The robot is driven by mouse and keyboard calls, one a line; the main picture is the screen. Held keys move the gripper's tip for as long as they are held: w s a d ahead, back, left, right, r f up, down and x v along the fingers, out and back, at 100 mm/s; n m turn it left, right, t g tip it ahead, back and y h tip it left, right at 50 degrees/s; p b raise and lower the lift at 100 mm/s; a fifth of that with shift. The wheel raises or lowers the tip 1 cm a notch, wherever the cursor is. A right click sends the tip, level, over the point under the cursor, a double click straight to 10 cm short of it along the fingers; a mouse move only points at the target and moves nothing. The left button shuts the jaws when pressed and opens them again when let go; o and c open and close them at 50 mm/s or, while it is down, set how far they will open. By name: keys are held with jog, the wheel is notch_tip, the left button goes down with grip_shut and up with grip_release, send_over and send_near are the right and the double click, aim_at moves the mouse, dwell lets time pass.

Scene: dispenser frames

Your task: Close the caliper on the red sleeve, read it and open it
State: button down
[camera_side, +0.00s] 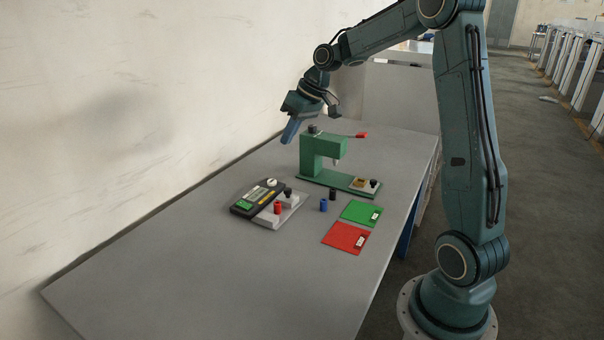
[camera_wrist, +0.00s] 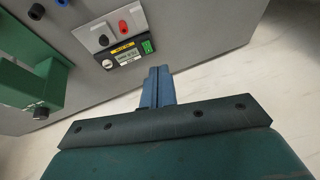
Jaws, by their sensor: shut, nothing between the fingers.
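The caliper (camera_side: 247,208) is a black bench unit with a yellow label, a display and a green patch, beside a light grey plate. It also shows in the wrist view (camera_wrist: 119,56); its reading is too small to tell. The red sleeve (camera_side: 277,208) stands upright on the grey plate, near a black knob or post (camera_side: 288,192). The sleeve shows in the wrist view too (camera_wrist: 123,27). My gripper (camera_side: 288,138) is shut and empty, in the air above the far part of the table, apart from the caliper. Its blue fingers (camera_wrist: 157,88) are together.
A green press (camera_side: 318,158) with a red-tipped lever stands right of my gripper. A blue sleeve (camera_side: 323,205) and a black sleeve (camera_side: 333,194) stand before it. Green (camera_side: 358,212) and red (camera_side: 343,238) mats lie at the right. The table's near left is clear.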

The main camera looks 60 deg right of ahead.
jog(key=y, duration=0.1)
send_over(291, 200)
jog(key=s+d, duration=0.1)
jog(key=s, duration=0.3)
notch_tip(291, 200, down, 8)
jog(key=s+d+f+m+t+y, duration=0.1)
jog(key=d+f, duration=0.6)
jog(key=shift+d, duration=0.15)
jog(key=shift+x, duration=5)
jog(key=shift+w+r, duration=0.1)
jog(key=shift+w, duration=0.05)
jog(key=shift+a, duration=2.4)
jog(key=shift+r, duration=0.1)
